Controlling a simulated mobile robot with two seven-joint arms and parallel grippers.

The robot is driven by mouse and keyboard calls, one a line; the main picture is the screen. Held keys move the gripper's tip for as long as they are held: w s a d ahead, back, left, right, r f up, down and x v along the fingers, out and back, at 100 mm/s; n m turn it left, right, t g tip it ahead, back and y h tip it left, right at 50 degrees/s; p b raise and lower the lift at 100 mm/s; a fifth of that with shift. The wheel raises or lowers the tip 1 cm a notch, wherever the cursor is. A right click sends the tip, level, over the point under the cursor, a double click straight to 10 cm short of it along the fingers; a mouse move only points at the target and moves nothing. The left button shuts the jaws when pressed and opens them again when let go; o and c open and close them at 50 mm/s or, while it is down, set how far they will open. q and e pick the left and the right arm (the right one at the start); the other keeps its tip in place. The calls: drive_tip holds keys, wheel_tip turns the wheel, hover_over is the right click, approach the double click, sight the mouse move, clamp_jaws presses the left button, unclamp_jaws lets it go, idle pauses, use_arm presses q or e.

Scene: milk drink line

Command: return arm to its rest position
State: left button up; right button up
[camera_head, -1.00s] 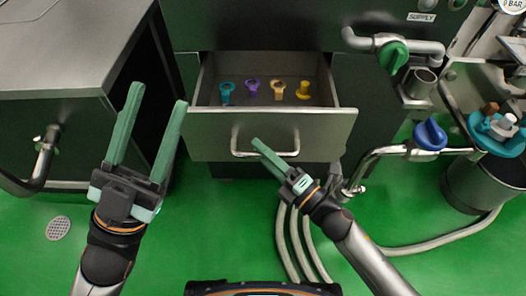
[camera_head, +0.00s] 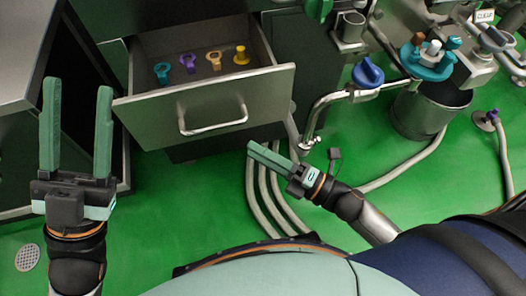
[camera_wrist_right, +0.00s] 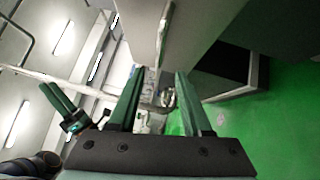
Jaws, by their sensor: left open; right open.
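My left gripper (camera_head: 77,88) is at the left of the head view, its two green fingers pointing up and wide apart, empty. My right gripper (camera_head: 251,150) is seen nearly side-on below and right of the drawer handle, apart from it. In the right wrist view my right gripper (camera_wrist_right: 158,75) shows its two fingers spread with nothing held between them. My left gripper also shows at the left of that view (camera_wrist_right: 55,97).
An open drawer (camera_head: 205,112) with a metal handle (camera_head: 212,128) holds several coloured pieces. A blue-handled valve (camera_head: 367,73) and pipe stand to the right, beside a bin (camera_head: 420,118) with a teal top. Pale hoses (camera_head: 266,190) cross the green floor. A dark cabinet stands at left.

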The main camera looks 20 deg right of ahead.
drive_tip(key=shift+s+d, duration=0.25)
idle(0.4)
